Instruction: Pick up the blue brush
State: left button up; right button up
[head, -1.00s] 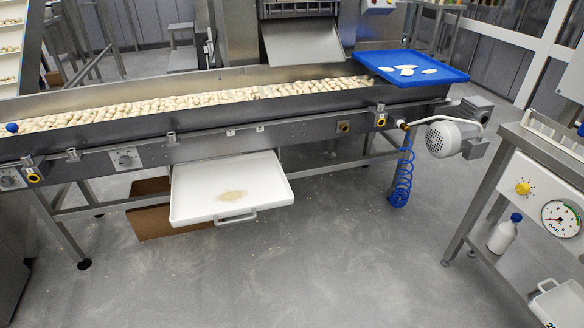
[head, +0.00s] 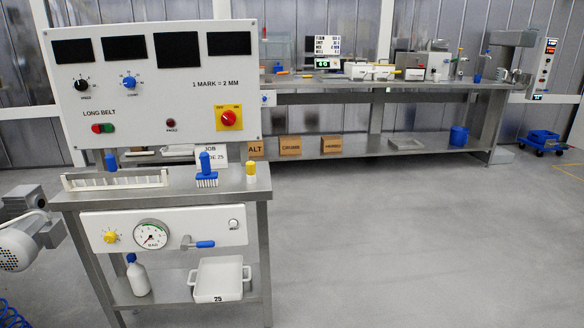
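A blue brush (head: 206,172) stands upright on the steel top of the control stand (head: 236,183), with its handle up and white bristles down.
A white rack (head: 115,181) lies left of the brush, and the control panel (head: 155,85) rises behind. A blue-handled valve (head: 205,244) sticks out in front. A motor (head: 22,240) is at the left edge. The floor to the right is clear.

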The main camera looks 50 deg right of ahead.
aim_at(206, 178)
jog(key=z, duration=1.1)
jog(key=u, duration=0.45)
jog(key=i+l, duration=0.05)
